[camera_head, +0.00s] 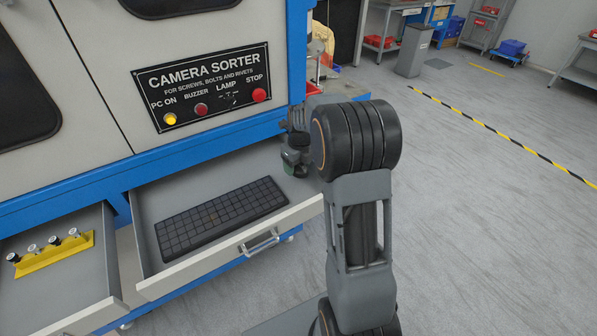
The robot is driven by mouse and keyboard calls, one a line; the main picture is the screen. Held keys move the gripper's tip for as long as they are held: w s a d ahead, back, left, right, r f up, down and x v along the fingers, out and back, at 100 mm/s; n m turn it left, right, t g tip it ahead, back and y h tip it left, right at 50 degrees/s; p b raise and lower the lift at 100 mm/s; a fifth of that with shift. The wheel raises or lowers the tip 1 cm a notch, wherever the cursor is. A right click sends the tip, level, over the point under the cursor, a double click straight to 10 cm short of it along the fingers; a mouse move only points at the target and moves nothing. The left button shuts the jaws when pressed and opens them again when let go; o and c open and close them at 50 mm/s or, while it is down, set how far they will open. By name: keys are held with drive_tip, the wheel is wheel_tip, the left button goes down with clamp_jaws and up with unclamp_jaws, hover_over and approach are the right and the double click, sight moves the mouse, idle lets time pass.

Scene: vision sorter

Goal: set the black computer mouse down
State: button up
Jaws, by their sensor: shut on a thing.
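My gripper (294,160) hangs at the right end of the open keyboard drawer (165,195), partly behind my arm. It is shut on a dark thing, taken as the black computer mouse, which is too small and too dark to tell apart from the fingers. I cannot tell whether it touches the drawer floor. A black keyboard (222,217) lies flat in the drawer, to the left of my gripper.
The camera sorter's panel (205,87) rises above the drawer. A second open drawer (90,275) at the left holds a yellow rack (50,255) with several small parts. The drawer's handle (260,243) sticks out in front. The floor at the right is clear.

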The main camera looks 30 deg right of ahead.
sight(298, 172)
drive_tip(key=shift+w+d+f, duration=0.1)
drive_tip(key=shift+d+f, duration=0.1)
drive_tip(key=shift+f, duration=0.1)
drive_tip(key=shift+w+f, duration=0.1)
drive_tip(key=shift+f, duration=1.55)
drive_tip(key=shift+f, duration=0.2)
drive_tip(key=o, duration=0.7)
drive_tip(key=shift+c, duration=0.2)
drive_tip(key=shift+r, duration=0.1)
